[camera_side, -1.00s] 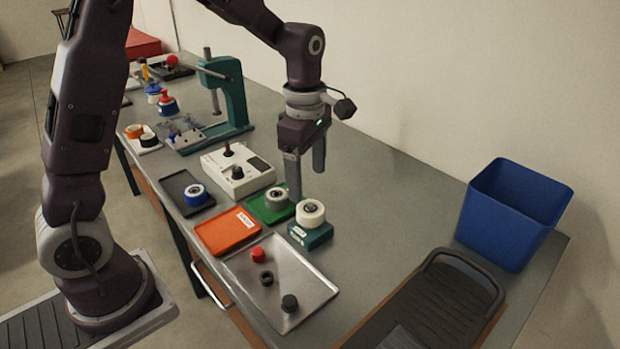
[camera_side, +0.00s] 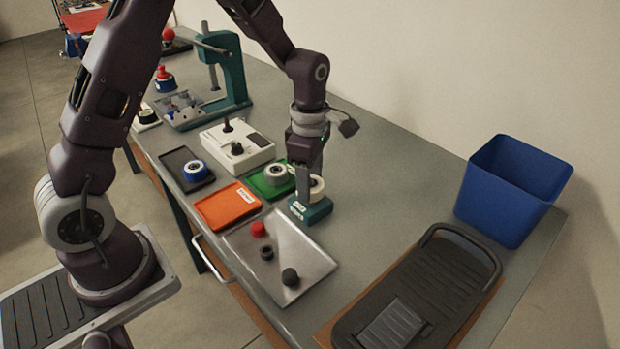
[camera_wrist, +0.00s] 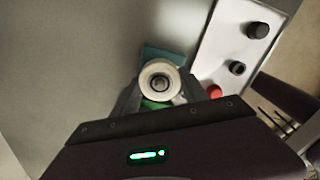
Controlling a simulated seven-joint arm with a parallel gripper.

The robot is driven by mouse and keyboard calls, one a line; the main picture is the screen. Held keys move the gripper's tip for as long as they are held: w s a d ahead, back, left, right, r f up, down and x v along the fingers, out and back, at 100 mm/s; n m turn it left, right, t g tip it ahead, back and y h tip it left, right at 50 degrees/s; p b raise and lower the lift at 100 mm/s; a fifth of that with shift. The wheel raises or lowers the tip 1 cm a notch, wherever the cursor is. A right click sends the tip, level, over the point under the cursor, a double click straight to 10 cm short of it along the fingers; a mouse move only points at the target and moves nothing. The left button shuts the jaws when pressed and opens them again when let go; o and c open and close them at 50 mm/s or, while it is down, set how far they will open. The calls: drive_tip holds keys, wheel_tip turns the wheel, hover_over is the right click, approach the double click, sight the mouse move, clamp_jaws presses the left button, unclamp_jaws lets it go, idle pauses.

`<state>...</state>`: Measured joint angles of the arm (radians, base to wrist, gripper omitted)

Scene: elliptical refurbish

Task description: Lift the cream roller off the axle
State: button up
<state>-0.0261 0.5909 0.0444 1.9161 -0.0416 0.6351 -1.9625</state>
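The cream roller (camera_side: 317,187) sits upright on the teal block (camera_side: 311,213), partly hidden behind my gripper in the side view. In the wrist view the roller (camera_wrist: 159,81) shows as a cream ring around a dark centre, with the teal block (camera_wrist: 163,54) behind it. The axle itself is not clearly seen. My gripper (camera_side: 304,188) is lowered at the roller, pointing down. In the wrist view its fingers (camera_wrist: 160,90) stand on either side of the roller and look open around it; contact cannot be made out.
A green tray (camera_side: 262,188) with another pale roller (camera_side: 275,173) is close on the left.

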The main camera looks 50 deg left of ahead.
drive_tip(key=c, duration=0.7)
drive_tip(key=o, duration=0.6)
drive_tip(key=c, duration=0.6)
drive_tip(key=shift+r, duration=2.65)
